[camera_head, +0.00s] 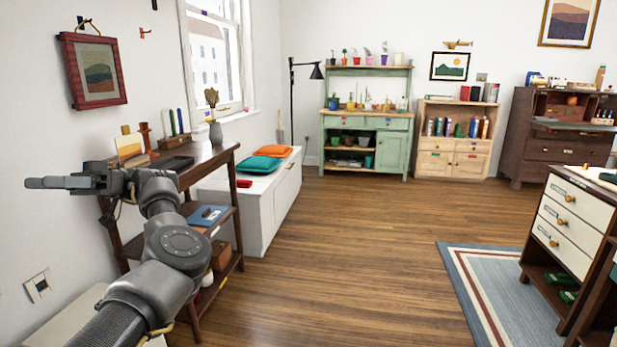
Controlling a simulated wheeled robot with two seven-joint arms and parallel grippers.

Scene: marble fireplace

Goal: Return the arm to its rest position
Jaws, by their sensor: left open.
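My left arm comes in from the bottom left, bent at its joints. My left gripper (35,183) points left, towards the white wall, and shows from the side. It is open, and I see nothing held in it. It is in front of the near end of a dark wooden shelf table (215,160). My right gripper and right arm are not in view.
A white bench (258,207) with cushions stands beyond the shelf table. A red-framed picture (97,72) hangs above my left gripper. Wooden floor (350,250) is clear in the middle. A cabinet with white drawers (562,240) stands at the right by a rug (480,290).

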